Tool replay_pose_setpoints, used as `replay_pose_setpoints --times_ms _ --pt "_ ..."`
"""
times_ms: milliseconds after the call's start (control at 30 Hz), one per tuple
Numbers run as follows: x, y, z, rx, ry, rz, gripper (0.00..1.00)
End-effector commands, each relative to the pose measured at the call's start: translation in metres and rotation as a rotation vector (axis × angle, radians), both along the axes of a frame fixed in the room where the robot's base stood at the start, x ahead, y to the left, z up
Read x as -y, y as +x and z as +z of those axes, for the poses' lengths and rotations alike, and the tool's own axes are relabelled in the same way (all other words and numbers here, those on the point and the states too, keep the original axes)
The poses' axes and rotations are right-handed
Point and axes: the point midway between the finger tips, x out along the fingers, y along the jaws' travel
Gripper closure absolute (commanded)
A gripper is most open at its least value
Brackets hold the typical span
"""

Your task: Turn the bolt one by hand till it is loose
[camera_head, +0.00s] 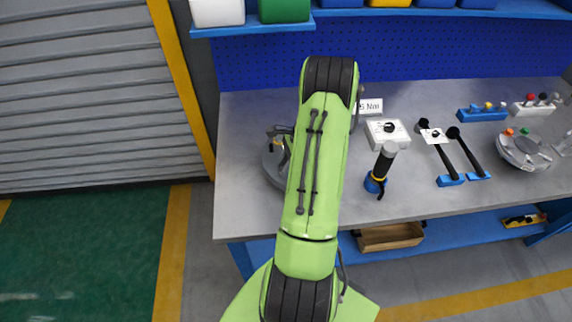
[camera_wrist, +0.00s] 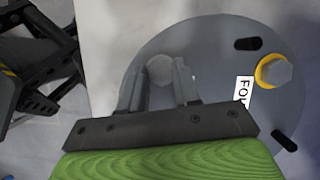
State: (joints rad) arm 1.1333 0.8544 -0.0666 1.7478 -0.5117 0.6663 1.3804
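A bolt (camera_wrist: 160,70) with a plain grey head sits near the left edge of a round grey flange plate (camera_wrist: 215,45) in the wrist view. My gripper (camera_wrist: 160,68) has its two fingers apart, one on each side of this bolt head. The fingers hide its sides, and I cannot tell whether they touch it. A second hex bolt (camera_wrist: 275,71) with a yellow ring stands on the right of the plate, clear of my gripper.
The plate has dark slots and a partly hidden white label (camera_wrist: 243,91). A dark frame-like object (camera_wrist: 40,50) is at the wrist view's left. On the bench (camera_head: 245,220), a black-handled tool (camera_head: 380,168), a white box (camera_head: 387,133) and another round flanged part (camera_head: 524,149) stand right of my arm.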

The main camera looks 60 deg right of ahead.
Motion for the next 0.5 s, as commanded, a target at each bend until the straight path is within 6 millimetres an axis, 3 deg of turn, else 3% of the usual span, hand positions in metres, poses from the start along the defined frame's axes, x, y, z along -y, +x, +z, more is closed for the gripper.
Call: replay_pose_setpoints --times_ms 33,167,500 --pt "0.0001 0.0001 0.0002 0.000 0.000 0.000 0.81" --pt "0.0001 0.0001 0.0003 0.000 0.000 0.000 0.99" --pt "0.0008 0.0009 0.0010 0.002 -0.001 0.060 0.99"
